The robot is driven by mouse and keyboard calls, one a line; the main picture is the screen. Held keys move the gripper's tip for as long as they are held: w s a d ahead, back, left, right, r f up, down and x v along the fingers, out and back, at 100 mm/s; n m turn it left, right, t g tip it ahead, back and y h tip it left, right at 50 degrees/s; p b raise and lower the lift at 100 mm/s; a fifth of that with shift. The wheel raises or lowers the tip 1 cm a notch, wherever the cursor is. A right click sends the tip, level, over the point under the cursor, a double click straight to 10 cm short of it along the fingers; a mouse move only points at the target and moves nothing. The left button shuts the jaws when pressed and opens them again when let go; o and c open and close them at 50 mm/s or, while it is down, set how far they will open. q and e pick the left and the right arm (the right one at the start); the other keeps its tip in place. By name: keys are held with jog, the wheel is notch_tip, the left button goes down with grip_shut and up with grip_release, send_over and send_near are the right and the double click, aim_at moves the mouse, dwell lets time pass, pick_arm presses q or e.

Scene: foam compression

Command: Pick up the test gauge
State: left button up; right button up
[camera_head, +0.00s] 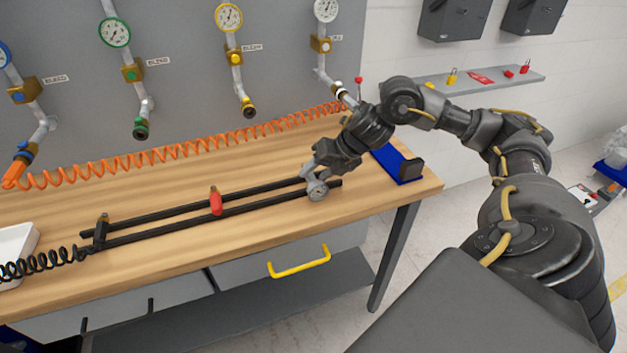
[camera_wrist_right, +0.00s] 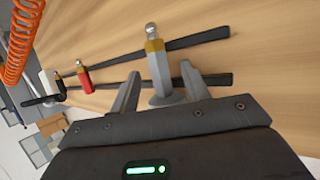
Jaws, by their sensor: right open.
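The test gauge (camera_head: 317,190) has a small round dial and sits at the right end of the two black rails on the bench. In the wrist view its grey body (camera_wrist_right: 159,72) with a brass collar and silver tip lies between the fingers. My right gripper (camera_head: 313,174) is at the gauge, partly covering it in the head view. In the wrist view the right gripper (camera_wrist_right: 160,70) is open, one finger on each side of the gauge, with gaps visible. My left gripper is not in view.
A red-bodied fitting (camera_head: 215,202) sits on the black rails (camera_head: 160,232) left of the gauge. A blue stand (camera_head: 391,163) is to the right. An orange coiled hose (camera_head: 180,150) runs behind, below the wall gauges (camera_head: 115,32). The front bench top (camera_head: 130,270) is clear.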

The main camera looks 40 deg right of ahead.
jog(key=shift+w+a+f, duration=0.2)
jog(key=shift+w+f, duration=0.1)
jog(key=shift+f, duration=0.15)
jog(key=shift+s, duration=0.1)
grip_shut()
jog(key=shift+r, duration=0.15)
